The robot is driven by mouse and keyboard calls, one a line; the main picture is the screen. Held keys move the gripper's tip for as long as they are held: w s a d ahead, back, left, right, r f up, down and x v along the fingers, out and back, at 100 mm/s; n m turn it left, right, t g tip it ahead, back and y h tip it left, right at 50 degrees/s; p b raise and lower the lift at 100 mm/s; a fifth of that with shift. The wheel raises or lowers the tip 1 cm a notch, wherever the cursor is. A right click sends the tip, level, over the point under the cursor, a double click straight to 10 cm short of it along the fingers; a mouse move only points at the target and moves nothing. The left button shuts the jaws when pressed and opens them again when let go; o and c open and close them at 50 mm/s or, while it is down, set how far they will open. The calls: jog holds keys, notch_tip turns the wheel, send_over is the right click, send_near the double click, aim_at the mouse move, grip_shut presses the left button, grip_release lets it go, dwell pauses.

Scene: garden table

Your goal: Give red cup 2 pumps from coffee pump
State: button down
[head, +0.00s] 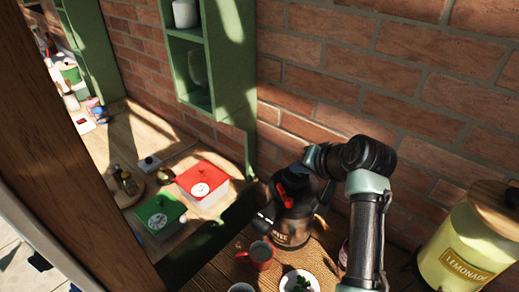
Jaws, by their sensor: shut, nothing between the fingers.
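The coffee pump (291,233) is a dark pot with pale lettering, standing on the wooden table against the brick wall. A red part (284,196) shows at its top, and a spout (263,219) sticks out to the left. The red cup (261,257) stands upright just in front of the pump, below the spout, with its handle to the left. My gripper (306,172) is over the pump's top, close to the red part. It is shut and empty. Its fingertips are hard to make out against the dark pump, so I cannot tell whether they touch it.
A yellow lemonade dispenser (463,245) stands at the right. A small plant pot (299,281) and another cup (241,288) are near the front edge. A red-lidded box (203,179) and a green-lidded box (159,212) sit on the left counter. A green shelf (215,60) hangs behind.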

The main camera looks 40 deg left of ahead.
aim_at(298, 177)
jog(key=shift+f+b, duration=0.35)
jog(key=shift+f, duration=0.4)
dwell(0.5)
jog(key=shift+r+p, duration=1)
jog(key=shift+r, duration=0.15)
notch_tip(298, 177, up, 6)
jog(key=p, duration=0.5)
dwell(0.6)
